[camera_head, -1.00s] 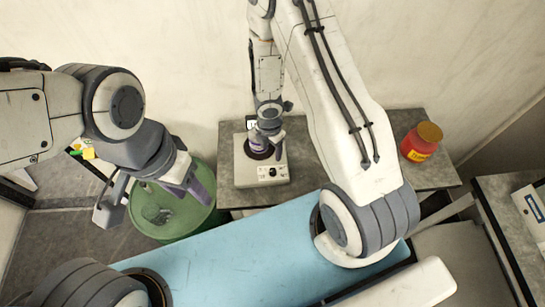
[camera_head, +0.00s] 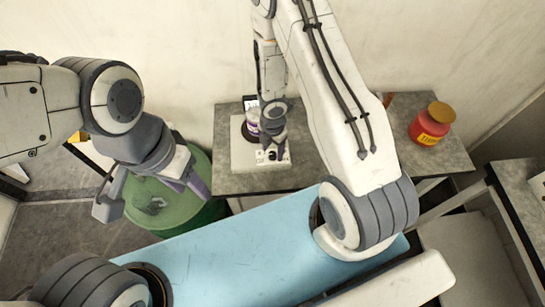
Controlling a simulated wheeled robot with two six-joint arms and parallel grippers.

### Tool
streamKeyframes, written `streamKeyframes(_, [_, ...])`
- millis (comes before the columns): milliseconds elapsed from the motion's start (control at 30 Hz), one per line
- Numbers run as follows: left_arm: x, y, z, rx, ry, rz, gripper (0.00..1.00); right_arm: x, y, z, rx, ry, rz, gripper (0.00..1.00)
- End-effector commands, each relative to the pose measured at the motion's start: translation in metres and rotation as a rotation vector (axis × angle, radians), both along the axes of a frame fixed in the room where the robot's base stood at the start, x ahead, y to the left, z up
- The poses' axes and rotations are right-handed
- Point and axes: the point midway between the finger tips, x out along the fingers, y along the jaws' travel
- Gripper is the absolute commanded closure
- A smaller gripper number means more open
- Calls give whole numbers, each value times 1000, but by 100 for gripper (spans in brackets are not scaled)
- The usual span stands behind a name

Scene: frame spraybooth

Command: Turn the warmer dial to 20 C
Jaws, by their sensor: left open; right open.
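The warmer (camera_head: 243,157) is a pale box on the grey bench, with a dark round plate on top and a small control panel (camera_head: 262,157) at its front right. A small container with a purple and white label (camera_head: 252,119) stands on the plate. The dial is too small to make out, and its setting cannot be read. My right gripper (camera_head: 272,143) is open, pointing down just above the panel and right of the container. Whether it touches the dial cannot be told. My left gripper (camera_head: 152,200) is open and empty above the green drum (camera_head: 170,212).
A red jar with a yellow label (camera_head: 431,125) stands at the right of the bench (camera_head: 318,170). A blue surface (camera_head: 235,250) lies in front of the bench. Another grey bench (camera_head: 520,195) is at the far right. My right arm hides part of the bench.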

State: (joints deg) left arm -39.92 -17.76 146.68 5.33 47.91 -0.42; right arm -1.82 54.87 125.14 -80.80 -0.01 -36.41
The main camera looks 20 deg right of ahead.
Motion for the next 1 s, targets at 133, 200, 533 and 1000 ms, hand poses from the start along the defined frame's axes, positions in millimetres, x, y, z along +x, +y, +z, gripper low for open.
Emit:
streamKeyframes(133, [0,0,-14,0,0,2,50,0,0,-14,0,0,-1,36])
streamKeyframes(200, [0,0,-14,0,0,2,50,0,0,-14,0,0,-1,36])
streamKeyframes(533, [0,0,-13,0,0,2,50,0,0,-13,0,0,-1,78])
streamKeyframes(1000, [0,0,-13,0,0,2,50,0,0,-13,0,0,-55,100])
